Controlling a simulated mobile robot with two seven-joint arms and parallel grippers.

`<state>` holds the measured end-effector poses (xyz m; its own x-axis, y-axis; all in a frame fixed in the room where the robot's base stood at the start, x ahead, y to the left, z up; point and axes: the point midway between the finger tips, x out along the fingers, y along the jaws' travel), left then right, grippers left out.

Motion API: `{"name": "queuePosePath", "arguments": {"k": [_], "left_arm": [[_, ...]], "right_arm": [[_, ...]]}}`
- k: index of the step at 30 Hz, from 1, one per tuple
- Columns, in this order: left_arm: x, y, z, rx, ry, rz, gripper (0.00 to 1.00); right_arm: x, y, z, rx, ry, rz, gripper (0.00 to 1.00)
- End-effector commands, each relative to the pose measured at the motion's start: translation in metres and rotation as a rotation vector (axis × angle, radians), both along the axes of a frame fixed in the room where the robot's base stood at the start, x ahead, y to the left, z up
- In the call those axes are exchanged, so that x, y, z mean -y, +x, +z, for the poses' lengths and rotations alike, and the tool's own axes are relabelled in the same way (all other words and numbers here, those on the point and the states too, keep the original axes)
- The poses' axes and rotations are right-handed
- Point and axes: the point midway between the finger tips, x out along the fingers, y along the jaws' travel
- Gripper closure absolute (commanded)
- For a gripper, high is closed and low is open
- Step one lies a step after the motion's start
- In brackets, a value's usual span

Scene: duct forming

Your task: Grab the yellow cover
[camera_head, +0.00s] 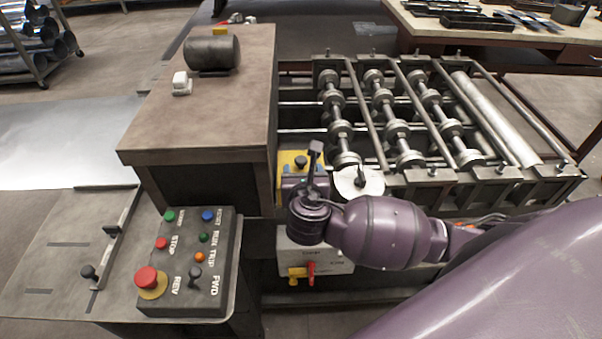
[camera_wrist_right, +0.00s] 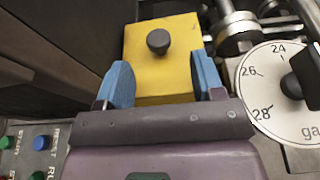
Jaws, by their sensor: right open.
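The yellow cover (camera_head: 290,159) is a flat plate with a black knob, beside the brown cabinet and left of the rollers. In the right wrist view the yellow cover (camera_wrist_right: 174,68) fills the top middle, its black knob (camera_wrist_right: 158,41) standing up. My right gripper (camera_wrist_right: 157,85) has its two blue fingers apart, one toward each side of the cover's near part, with the knob beyond the fingertips. I cannot tell whether the fingers touch the cover. In the head view my right gripper (camera_head: 311,165) hides part of the cover. My left gripper is not in view.
A brown cabinet (camera_head: 207,110) stands left of the cover. The white gauge dial (camera_wrist_right: 277,85) and roller stand (camera_head: 400,120) are close on the right. A control box (camera_head: 188,262) with buttons sits at the front left. A box with a red switch (camera_head: 311,271) is below.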

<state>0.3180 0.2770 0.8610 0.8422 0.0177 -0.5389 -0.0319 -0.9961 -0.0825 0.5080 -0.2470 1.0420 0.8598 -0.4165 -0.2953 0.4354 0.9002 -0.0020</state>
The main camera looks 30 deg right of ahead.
Motion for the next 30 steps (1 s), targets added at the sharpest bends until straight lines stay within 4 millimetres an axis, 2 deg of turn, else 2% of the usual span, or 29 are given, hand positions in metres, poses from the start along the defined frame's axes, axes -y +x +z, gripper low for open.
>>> {"name": "queuePosePath", "arguments": {"k": [5,15,24,30], "left_arm": [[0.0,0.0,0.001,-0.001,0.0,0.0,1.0],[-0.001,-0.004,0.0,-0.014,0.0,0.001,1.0],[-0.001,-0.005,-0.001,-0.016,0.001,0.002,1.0],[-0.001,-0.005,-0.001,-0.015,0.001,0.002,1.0]], "right_arm": [[0.004,0.01,-0.003,0.001,0.0,0.0,0.38],[0.019,0.044,-0.018,0.0,0.0,0.0,0.38],[0.021,0.047,-0.019,0.001,0.002,-0.001,0.38],[0.021,0.047,-0.019,0.001,0.002,-0.001,0.69]]}}
